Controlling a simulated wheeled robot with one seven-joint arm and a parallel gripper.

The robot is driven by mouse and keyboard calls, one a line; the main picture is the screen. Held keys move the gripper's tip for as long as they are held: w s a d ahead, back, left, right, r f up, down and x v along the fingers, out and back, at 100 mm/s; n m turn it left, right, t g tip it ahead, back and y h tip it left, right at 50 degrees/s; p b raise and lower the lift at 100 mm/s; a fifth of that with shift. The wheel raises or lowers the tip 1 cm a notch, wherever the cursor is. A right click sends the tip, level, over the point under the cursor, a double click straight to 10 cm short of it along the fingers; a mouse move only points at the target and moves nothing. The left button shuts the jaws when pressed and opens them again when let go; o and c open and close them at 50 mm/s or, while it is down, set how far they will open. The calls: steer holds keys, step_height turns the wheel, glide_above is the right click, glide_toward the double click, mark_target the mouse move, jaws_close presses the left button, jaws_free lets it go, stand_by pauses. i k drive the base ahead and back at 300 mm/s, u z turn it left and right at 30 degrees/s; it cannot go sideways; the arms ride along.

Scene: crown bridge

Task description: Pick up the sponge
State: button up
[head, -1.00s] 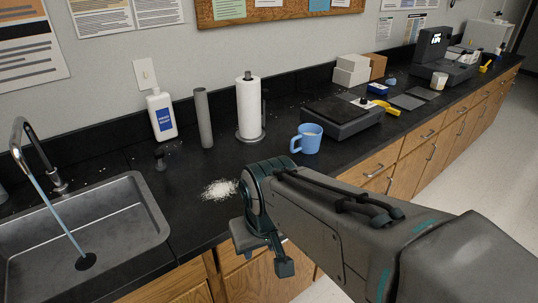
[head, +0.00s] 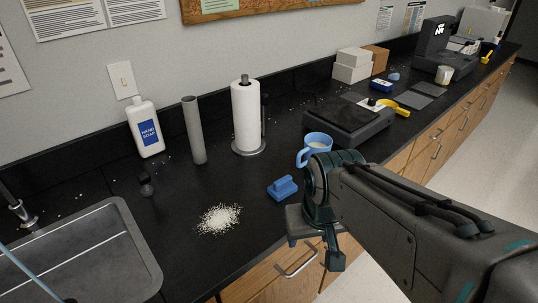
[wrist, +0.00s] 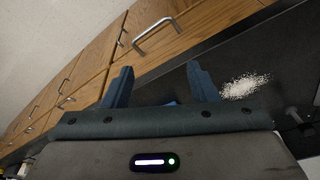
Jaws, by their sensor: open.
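The sponge (head: 283,188) is a small blue block with a raised grip on top. It lies on the black counter in the head view, right of a patch of white powder (head: 219,218) and in front of the blue mug (head: 315,142). My gripper (head: 314,250) is open and empty, at the counter's front edge, a little right of and nearer than the sponge. In the wrist view, the two blue fingers (wrist: 160,75) stand wide apart. A sliver of blue shows low between them, probably the sponge, mostly hidden by the gripper body.
A grey sink (head: 85,255) is at the left. A soap bottle (head: 146,130), a grey tube (head: 194,130) and a paper towel roll (head: 246,117) stand along the back. A dark flat device (head: 345,120) is behind the mug. Wooden drawers with handles (head: 300,262) lie below the edge.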

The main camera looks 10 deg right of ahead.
mark_target(281, 188)
steer(key=z, duration=0.05)
steer(key=i, duration=0.1)
steer(key=u, duration=0.05)
steer(key=k, duration=1)
steer(key=z, duration=1.1)
steer(key=i, duration=1)
steer(key=u, duration=2.1)
steer(key=i, duration=0.5)
steer(key=z, duration=0.05)
